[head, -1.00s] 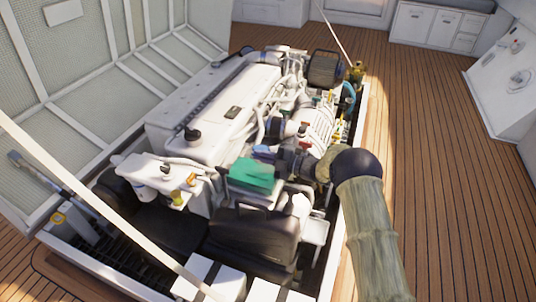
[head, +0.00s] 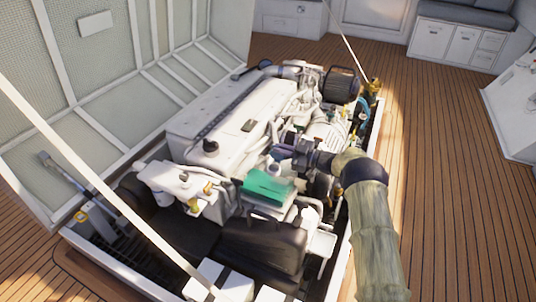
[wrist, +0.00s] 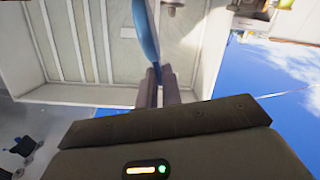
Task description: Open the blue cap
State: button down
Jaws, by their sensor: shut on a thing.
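The blue cap (wrist: 146,40) shows in the wrist view as a smooth blue curved shape, cut off by the top edge. My gripper (wrist: 160,76) is shut on its lower end, between two narrow grey fingers. In the head view my gripper (head: 284,150) is over the right side of the engine, just above a green box (head: 268,186). The cap is too small there to make out clearly. I cannot tell whether it is attached to something or loose.
The white engine (head: 222,122) fills the hatch. A white rod (head: 108,196) crosses the left front, and the raised hatch lid (head: 125,75) stands behind. Black boxes (head: 262,248) lie in front. Wooden deck (head: 440,190) is open to the right.

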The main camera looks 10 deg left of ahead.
jog(key=shift+w+d+r, duration=0.1)
jog(key=shift+w+d, duration=0.2)
jog(key=shift+w, duration=0.35)
jog(key=c, duration=1.8)
grip_release()
jog(key=shift+c, duration=0.2)
jog(key=shift+a, duration=0.1)
jog(key=p+v, duration=0.3)
jog(key=v, duration=1.4)
jog(key=shift+d, duration=0.2)
